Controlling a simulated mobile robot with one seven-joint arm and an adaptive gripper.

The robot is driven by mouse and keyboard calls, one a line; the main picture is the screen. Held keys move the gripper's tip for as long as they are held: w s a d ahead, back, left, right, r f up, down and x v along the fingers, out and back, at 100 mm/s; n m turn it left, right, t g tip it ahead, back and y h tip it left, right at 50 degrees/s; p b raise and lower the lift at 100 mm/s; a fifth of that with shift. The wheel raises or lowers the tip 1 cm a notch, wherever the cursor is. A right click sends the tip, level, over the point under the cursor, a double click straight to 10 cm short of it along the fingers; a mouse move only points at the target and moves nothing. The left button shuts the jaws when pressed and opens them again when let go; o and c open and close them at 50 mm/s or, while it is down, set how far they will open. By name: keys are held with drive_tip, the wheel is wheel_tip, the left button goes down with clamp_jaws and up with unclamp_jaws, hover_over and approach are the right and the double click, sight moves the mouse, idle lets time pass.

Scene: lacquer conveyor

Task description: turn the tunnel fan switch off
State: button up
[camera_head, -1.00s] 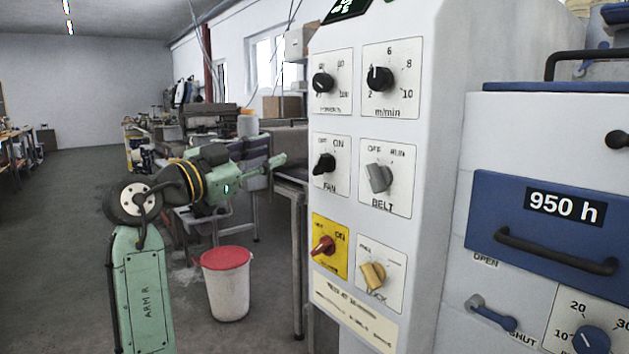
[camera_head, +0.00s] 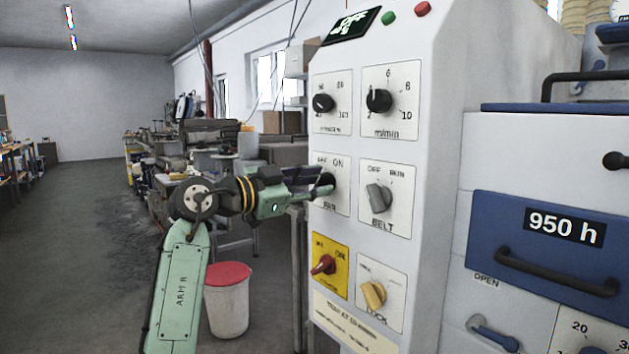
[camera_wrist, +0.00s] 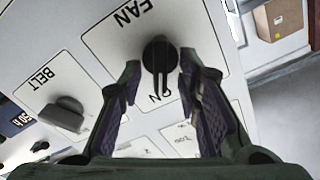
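The tunnel fan switch is a black rotary knob on a white plate marked FAN (camera_head: 343,204), with OFF at left and ON at right. In the wrist view the knob (camera_wrist: 160,54) sits between my two fingertips, and its bar points toward the ON label. My gripper (camera_wrist: 159,72) is open, one finger on each side of the knob, with small gaps visible. In the head view my gripper (camera_head: 327,186) reaches the FAN plate from the left and hides most of the knob. In the wrist view the OFF label is hidden by a finger.
The grey BELT knob (camera_head: 379,198) is to the right of FAN. A red knob (camera_head: 323,264) on a yellow plate is below, beside a yellow LOCK knob (camera_head: 373,294). Two black dials are above. A red-lidded bin (camera_head: 227,303) stands on the floor below my arm.

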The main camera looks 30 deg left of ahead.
drive_tip(key=shift+w, duration=0.15)
clamp_jaws()
idle(0.4)
